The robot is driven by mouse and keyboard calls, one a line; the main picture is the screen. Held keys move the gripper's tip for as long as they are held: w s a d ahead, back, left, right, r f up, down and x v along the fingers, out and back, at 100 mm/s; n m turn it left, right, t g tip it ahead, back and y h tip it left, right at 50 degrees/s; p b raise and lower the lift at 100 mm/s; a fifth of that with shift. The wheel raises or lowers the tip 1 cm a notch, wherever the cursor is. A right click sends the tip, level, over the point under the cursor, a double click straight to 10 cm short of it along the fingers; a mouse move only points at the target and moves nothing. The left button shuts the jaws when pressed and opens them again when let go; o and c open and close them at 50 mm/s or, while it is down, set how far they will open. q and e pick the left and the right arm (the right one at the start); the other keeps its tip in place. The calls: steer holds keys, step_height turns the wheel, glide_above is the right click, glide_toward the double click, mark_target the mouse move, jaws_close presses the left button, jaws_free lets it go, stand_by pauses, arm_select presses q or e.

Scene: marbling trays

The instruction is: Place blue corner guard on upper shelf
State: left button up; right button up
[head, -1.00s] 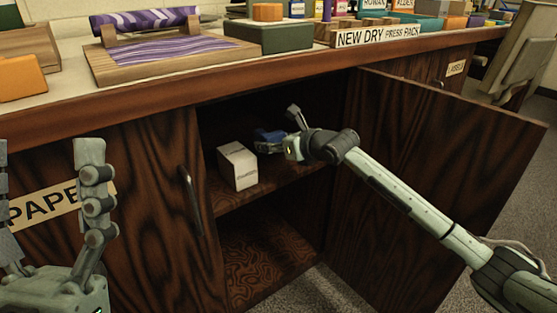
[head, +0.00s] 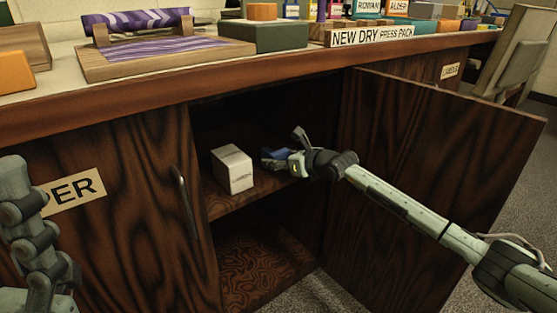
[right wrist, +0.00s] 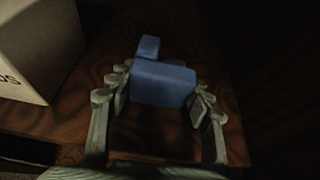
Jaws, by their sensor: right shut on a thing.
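The blue corner guard (head: 273,158) is inside the open cupboard, over its upper shelf (head: 268,191), to the right of a white box. My right gripper (head: 284,157) reaches in from the right and is shut on the guard. In the right wrist view the blue guard (right wrist: 163,85) sits between the two fingers of the gripper (right wrist: 164,92), with brown wood grain beneath it. I cannot tell whether it touches the shelf. My left gripper (head: 38,235) is partly cut off at the left edge, so its opening does not show.
The white box (head: 233,169) stands on the upper shelf; it also shows in the right wrist view (right wrist: 40,45). The cupboard door (head: 430,165) stands open at the right. The lower compartment (head: 262,270) looks empty. A dark green block (head: 268,38) lies on the counter above.

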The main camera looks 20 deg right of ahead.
steer(key=shift+f, duration=0.25)
steer(key=o, duration=1.1)
steer(key=shift+r, duration=0.1)
